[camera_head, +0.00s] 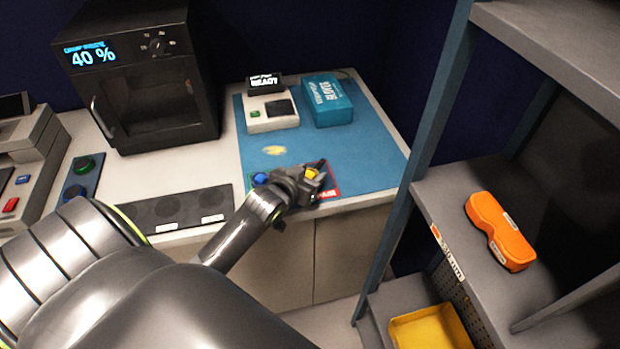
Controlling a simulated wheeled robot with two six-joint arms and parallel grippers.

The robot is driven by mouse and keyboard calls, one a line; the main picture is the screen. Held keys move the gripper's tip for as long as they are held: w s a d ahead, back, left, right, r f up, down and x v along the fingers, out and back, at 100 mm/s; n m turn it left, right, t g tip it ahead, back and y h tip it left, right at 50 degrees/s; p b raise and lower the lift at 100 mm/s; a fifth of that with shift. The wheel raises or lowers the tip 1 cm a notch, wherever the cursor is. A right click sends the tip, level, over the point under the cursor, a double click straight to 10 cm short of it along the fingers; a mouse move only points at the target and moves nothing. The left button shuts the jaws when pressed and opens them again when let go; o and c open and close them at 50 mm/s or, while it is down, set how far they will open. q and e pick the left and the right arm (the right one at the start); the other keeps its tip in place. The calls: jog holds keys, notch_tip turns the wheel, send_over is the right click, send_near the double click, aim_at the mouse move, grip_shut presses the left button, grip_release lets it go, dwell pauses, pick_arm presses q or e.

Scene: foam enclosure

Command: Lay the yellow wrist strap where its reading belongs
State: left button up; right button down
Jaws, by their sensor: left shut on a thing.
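My left gripper (312,181) reaches over the front of the blue mat (370,160). It is shut on a small yellow thing (310,173), which looks like the yellow wrist strap; the fingers hide part of it. It is over or just at a red-edged zone (332,191) with a white label, partly covered by the gripper. I cannot tell whether the strap touches the mat. A blue piece (260,179) lies left of the gripper, by a green edge. A white tester (271,117) behind has a display (265,82) reading READY. My right gripper is not in view.
A pale yellow patch (275,150) is on the mat. A teal gloves box (327,100) stands behind right. A black oven (140,75) reads 40 %. A dark panel (185,208) lies left. Right, a shelf post (415,150) and shelf hold an orange case (499,231); a yellow bin (432,329) is below.

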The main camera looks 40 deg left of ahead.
pick_arm(q)
jog(key=shift+f, duration=0.95)
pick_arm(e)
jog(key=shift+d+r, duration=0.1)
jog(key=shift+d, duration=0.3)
pick_arm(q)
jog(key=shift+f, duration=0.15)
jog(key=o, duration=1)
jog(key=shift+o, duration=0.2)
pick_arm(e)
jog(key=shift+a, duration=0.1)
pick_arm(q)
jog(key=shift+r, duration=0.25)
jog(key=shift+s, duration=0.3)
jog(key=b+v, duration=0.1)
jog(key=v, duration=1)
jog(key=shift+s, duration=0.15)
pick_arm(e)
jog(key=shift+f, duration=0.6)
